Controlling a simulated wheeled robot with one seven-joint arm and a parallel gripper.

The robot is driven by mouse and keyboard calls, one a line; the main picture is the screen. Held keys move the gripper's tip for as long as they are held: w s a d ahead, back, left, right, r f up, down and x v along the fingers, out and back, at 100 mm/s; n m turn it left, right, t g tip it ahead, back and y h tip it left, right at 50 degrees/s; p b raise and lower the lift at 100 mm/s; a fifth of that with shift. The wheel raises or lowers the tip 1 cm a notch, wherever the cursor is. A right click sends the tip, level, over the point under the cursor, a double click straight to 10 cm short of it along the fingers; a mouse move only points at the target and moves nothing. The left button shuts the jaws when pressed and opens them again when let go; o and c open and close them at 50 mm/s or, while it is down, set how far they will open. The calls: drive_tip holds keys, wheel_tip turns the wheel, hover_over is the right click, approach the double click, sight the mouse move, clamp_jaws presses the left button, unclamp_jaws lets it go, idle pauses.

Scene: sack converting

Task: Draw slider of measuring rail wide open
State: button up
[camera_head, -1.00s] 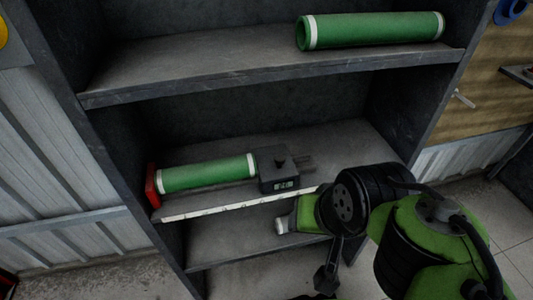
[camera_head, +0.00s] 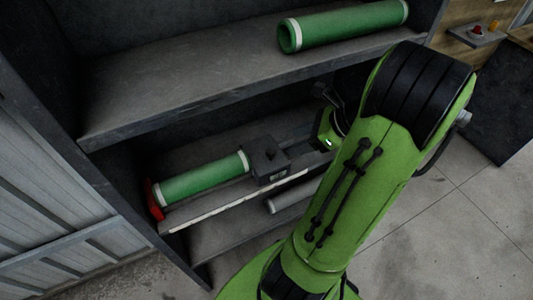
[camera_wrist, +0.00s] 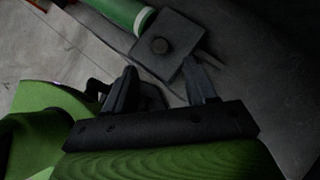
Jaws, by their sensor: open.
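The measuring rail (camera_head: 225,206) lies along the front of the middle shelf, with a red end stop (camera_head: 154,199) at its left. Its slider (camera_head: 267,158) is a dark block with a knob on top and a small display on its front. A green roll with white ends (camera_head: 203,178) lies between the end stop and the slider, close against both. In the wrist view the slider (camera_wrist: 168,44) is just beyond my gripper (camera_wrist: 163,82). My gripper's two dark fingers are apart, with nothing seen between them.
Another green roll (camera_head: 342,26) lies on the upper shelf (camera_head: 190,85), which overhangs the rail. A grey cylinder (camera_head: 290,196) shows just in front of the rail, partly behind my arm. The floor at the right (camera_head: 440,205) is clear.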

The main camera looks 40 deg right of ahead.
sight(271, 151)
drive_tip(key=b+x, duration=0.4)
drive_tip(key=x, duration=0.6)
drive_tip(key=shift+w+f+b, duration=0.15)
drive_tip(key=shift+b, duration=0.15)
clamp_jaws()
